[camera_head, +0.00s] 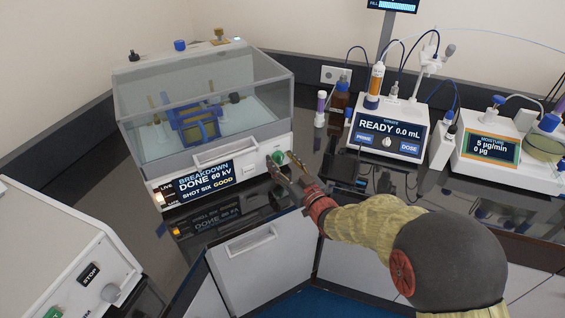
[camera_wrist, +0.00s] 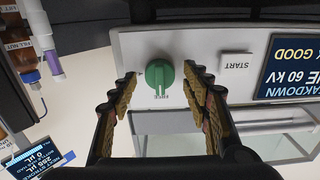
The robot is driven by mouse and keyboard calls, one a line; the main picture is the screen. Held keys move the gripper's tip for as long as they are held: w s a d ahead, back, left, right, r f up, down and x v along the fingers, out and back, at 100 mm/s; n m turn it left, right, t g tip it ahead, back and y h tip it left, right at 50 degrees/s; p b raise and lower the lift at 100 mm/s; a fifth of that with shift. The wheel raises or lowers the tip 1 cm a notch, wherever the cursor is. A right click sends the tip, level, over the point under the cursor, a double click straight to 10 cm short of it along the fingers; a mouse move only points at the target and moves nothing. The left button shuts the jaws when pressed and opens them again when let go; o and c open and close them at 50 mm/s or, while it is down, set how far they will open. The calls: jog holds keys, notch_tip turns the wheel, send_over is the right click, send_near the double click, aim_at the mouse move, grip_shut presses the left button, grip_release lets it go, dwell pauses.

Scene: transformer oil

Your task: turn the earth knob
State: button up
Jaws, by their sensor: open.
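The green knob (camera_wrist: 160,76) is on the white front panel of the breakdown tester (camera_head: 222,165). Its pale mark points at a label that reads FREE, upside down in the wrist view. The knob also shows in the head view (camera_head: 278,157), partly covered by my fingers. My gripper (camera_wrist: 160,80) is open, one finger on each side of the knob in the wrist view, with gaps visible on both sides. It also shows in the head view (camera_head: 286,168), close in front of the panel's right end. How far the tips are from the panel is unclear.
The START button (camera_wrist: 236,66) and the tester's screen (camera_wrist: 292,68), reading DONE 60 kV, are on the same panel. A titrator (camera_head: 388,135) and a moisture meter (camera_head: 492,150) stand to the right. Another machine (camera_head: 70,262) stands at front left.

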jog(key=shift+c, duration=0.8)
jog(key=c, duration=1)
jog(key=shift+o, duration=0.2)
jog(key=shift+m, duration=0.4)
jog(key=m+p, duration=0.1)
jog(key=m, duration=0.2)
jog(key=shift+m, duration=0.3)
jog(key=m+p, duration=0.1)
jog(key=m, duration=0.3)
jog(key=shift+m+p, duration=0.3)
jog(key=shift+p, duration=0.1)
jog(key=m+p, duration=0.1)
jog(key=m, duration=0.4)
jog(key=shift+w+d+p, duration=0.1)
jog(key=shift+p, duration=0.3)
jog(key=shift+f+m+p, duration=0.15)
jog(key=shift+m+p, duration=0.4)
jog(key=shift+m, duration=1.45)
